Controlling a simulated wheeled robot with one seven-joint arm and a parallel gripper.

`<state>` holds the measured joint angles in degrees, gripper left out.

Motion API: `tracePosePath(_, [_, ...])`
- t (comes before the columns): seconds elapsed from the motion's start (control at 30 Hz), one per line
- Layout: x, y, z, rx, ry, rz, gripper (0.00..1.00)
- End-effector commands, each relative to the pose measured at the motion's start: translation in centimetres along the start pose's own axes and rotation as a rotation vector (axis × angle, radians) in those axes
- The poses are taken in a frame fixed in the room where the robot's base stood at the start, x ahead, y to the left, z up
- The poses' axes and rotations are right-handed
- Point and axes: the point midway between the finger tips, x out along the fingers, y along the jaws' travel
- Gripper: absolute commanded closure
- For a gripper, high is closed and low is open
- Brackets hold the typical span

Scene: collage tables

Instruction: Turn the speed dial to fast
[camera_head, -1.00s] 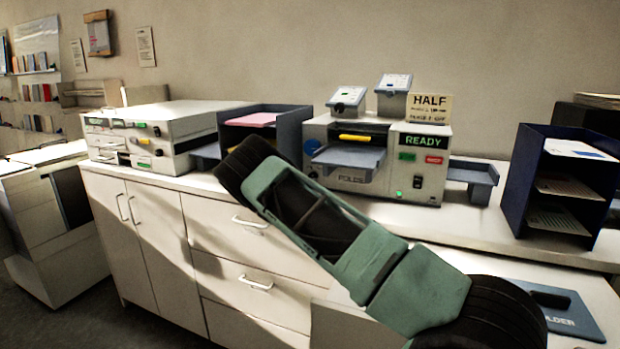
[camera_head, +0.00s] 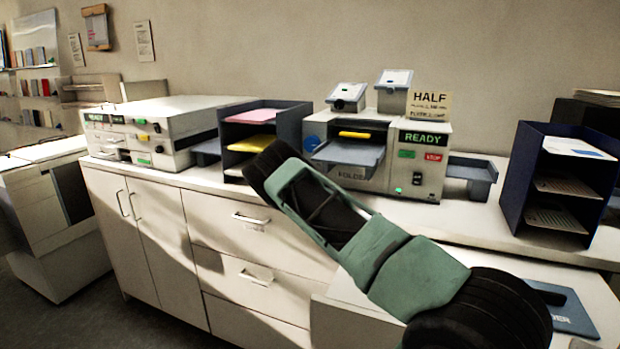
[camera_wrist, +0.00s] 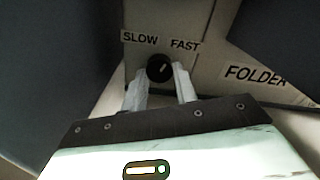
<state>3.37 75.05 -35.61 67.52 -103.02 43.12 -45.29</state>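The speed dial (camera_wrist: 159,67) is a small black round knob with a white pointer mark, seen in the wrist view. It sits below the printed labels SLOW (camera_wrist: 140,37) and FAST (camera_wrist: 185,45), and its mark tilts up and to the right, toward FAST. My gripper (camera_wrist: 161,78) is open, with one pale finger on each side of the dial's lower part; I cannot tell if they touch it. The folder machine (camera_head: 432,163) stands on the counter in the head view, showing a green READY display. The dial and fingertips are hidden in the head view.
A blue-grey tray (camera_head: 348,155) juts from the folder's front. A shelf unit with pink and yellow paper (camera_head: 285,125) stands to its left, beside a white machine (camera_head: 165,127). A dark blue sorter (camera_head: 520,190) stands at the right. Dark surfaces flank the dial closely in the wrist view.

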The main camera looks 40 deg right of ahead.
Motion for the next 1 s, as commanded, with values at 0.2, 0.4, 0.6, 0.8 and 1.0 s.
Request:
tracePosePath(0.2, [-0.06,0.27,-0.37,0.06,-0.002,0.0,0.94])
tracePosePath(0.4, [-0.07,0.42,-0.62,0.225,-0.003,0.0,0.94])
tracePosePath(0.6, [-0.04,0.31,-0.37,0.355,-0.002,0.0,0.94])
tracePosePath(0.8, [-0.04,0.14,0.05,0.398,-0.002,0.0,0.94])
tracePosePath(1.0, [-0.05,0.11,0.12,0.399,-0.001,0.001,0.94])
